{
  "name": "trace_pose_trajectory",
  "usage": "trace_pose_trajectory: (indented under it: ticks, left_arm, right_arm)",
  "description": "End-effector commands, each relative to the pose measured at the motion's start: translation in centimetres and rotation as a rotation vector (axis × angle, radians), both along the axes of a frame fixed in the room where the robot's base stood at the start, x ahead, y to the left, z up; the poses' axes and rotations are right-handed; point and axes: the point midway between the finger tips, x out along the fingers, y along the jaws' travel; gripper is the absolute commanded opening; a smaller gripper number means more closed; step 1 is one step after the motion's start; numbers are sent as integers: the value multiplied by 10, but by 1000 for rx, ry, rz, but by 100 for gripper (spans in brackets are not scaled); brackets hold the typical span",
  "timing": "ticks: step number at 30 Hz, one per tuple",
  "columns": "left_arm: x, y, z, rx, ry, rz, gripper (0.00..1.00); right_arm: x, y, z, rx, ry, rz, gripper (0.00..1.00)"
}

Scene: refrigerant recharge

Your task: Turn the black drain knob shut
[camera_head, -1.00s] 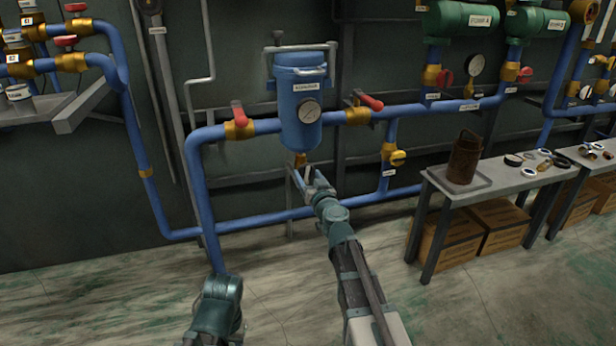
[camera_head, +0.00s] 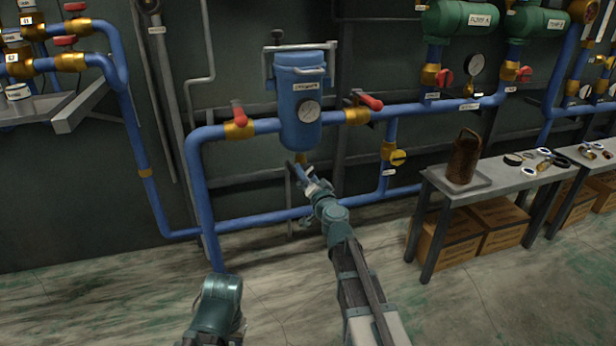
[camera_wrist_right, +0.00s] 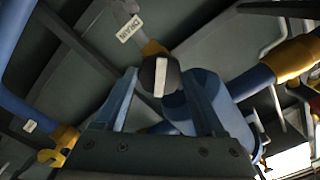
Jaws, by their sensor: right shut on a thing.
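The black drain knob (camera_wrist_right: 160,75) has a pale stripe across its face and sits below a brass fitting, beside a white tag reading DRAIN (camera_wrist_right: 129,28). In the right wrist view its stripe stands nearly upright. My right gripper (camera_head: 302,174) is shut on the knob, with one finger on each side of it. In the head view the gripper hides the knob, just under the blue canister (camera_head: 299,105) and its brass outlet (camera_head: 301,158). Part of my left arm shows at the bottom left; its fingers are not visible.
Blue pipes run beside and below the canister, with red-handled valves (camera_head: 239,118) (camera_head: 370,102) at either side and a yellow-handled valve (camera_head: 398,157) to the right. A grey bench (camera_head: 508,180) with a rusty cylinder (camera_head: 465,157) stands at right. The floor in front is clear.

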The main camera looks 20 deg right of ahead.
Motion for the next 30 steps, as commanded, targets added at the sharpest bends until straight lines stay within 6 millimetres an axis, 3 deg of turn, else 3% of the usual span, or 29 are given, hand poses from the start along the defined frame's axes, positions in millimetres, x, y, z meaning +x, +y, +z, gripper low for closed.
trace_pose_trajectory:
  ticks: [10, 21, 30]
  left_arm:
    - [0, 0, 0, 0, 0, 0, 43]
    - [0, 0, 0, 0, 0, 0, 43]
    - [0, 0, 0, 0, 0, 0, 43]
  right_arm:
    - [-2, 0, 0, 36, 1, 0, 5]
    - [-2, 0, 0, 388, 13, 0, 5]
    - [-2, 0, 0, 401, 14, 0, 5]
